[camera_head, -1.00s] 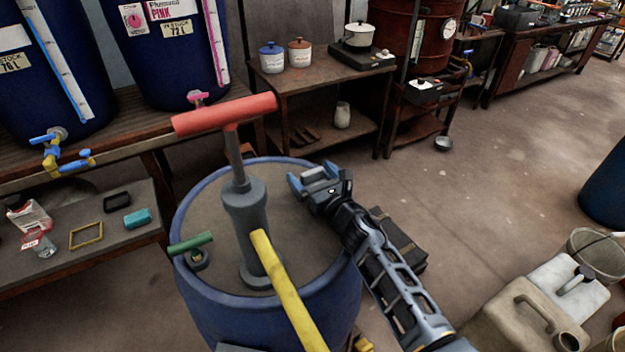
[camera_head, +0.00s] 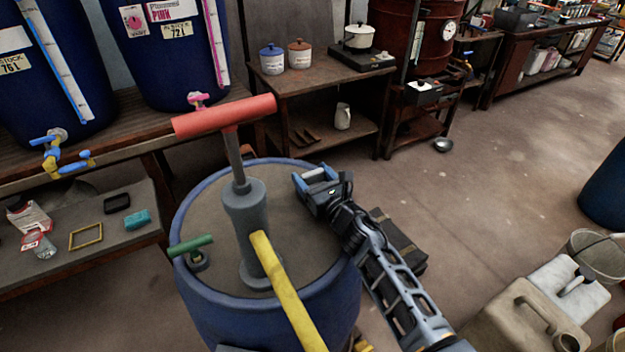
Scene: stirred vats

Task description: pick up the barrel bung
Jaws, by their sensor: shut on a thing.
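My gripper (camera_head: 315,178) is over the far right part of the blue barrel's (camera_head: 245,308) top. Its two blue-tipped fingers are apart, shut on a small grey piece between them, which I take to be the barrel bung (camera_head: 317,176). The fingers hide most of it, and I cannot tell whether it is clear of the barrel top. A grey pump with a red T-handle (camera_head: 224,117) and a yellow spout (camera_head: 287,290) stands upright on the barrel. A green-handled fitting (camera_head: 192,246) sits at the left of the barrel top, apart from my gripper.
A low shelf (camera_head: 110,240) at left holds a yellow frame and small items. Blue vats with taps stand above it. A small table (camera_head: 310,80) with two pots is behind. A dark case (camera_head: 398,240) lies right of the barrel. Jerrycans (camera_head: 525,315) stand at lower right. Floor between is clear.

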